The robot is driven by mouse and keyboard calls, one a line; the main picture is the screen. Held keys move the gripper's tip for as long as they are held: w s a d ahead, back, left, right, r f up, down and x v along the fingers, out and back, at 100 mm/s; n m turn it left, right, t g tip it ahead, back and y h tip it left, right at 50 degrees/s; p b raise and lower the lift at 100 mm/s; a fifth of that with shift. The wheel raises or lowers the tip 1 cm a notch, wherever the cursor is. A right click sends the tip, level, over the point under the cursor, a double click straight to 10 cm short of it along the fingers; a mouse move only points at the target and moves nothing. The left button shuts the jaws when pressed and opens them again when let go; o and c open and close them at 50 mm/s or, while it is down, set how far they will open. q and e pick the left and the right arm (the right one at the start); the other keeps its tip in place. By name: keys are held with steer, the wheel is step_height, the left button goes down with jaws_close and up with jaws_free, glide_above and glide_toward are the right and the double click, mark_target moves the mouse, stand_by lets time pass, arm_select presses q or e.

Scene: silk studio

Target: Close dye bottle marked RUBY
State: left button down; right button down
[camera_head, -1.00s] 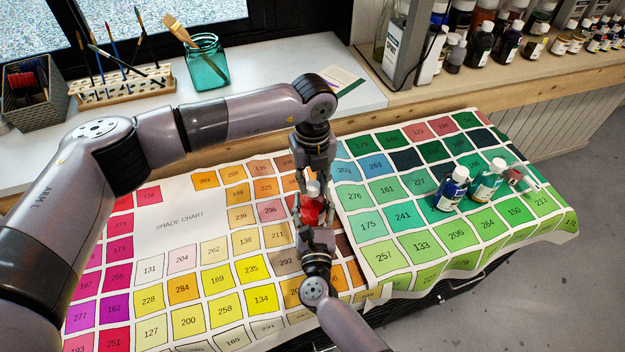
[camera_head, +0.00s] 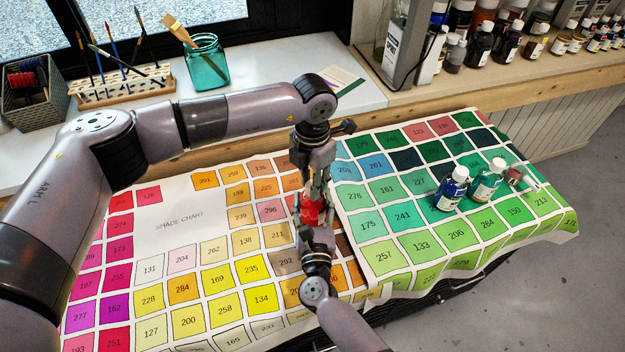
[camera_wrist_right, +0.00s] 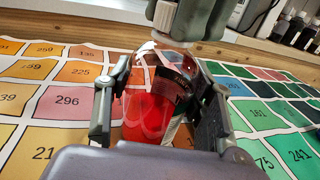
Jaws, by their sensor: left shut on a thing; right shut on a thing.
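A clear bottle of red dye (camera_head: 309,210) is held over the middle of the shade chart. In the right wrist view the red bottle (camera_wrist_right: 146,115) is between the two fingers, with a dark label partly in view; I cannot read its name. My right gripper (camera_head: 312,226) is shut on the bottle's body from the near side. My left gripper (camera_head: 312,192) comes down from above, its fingers closed around the white cap at the bottle's top.
A brush rack (camera_head: 120,88) and a teal jar (camera_head: 206,64) stand on the back ledge. Chart around the grippers is free.

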arm_select(q)
steer(key=m, duration=0.6)
steer(key=shift+m, duration=0.4)
steer(key=m, duration=0.4)
steer(key=shift+m, duration=0.4)
steer(key=c, duration=1.2)
jaws_free()
step_height(320, 180, up, 12)
arm_select(e)
steer(key=c, duration=0.6)
jaws_free()
steer(key=shift+c, duration=0.2)
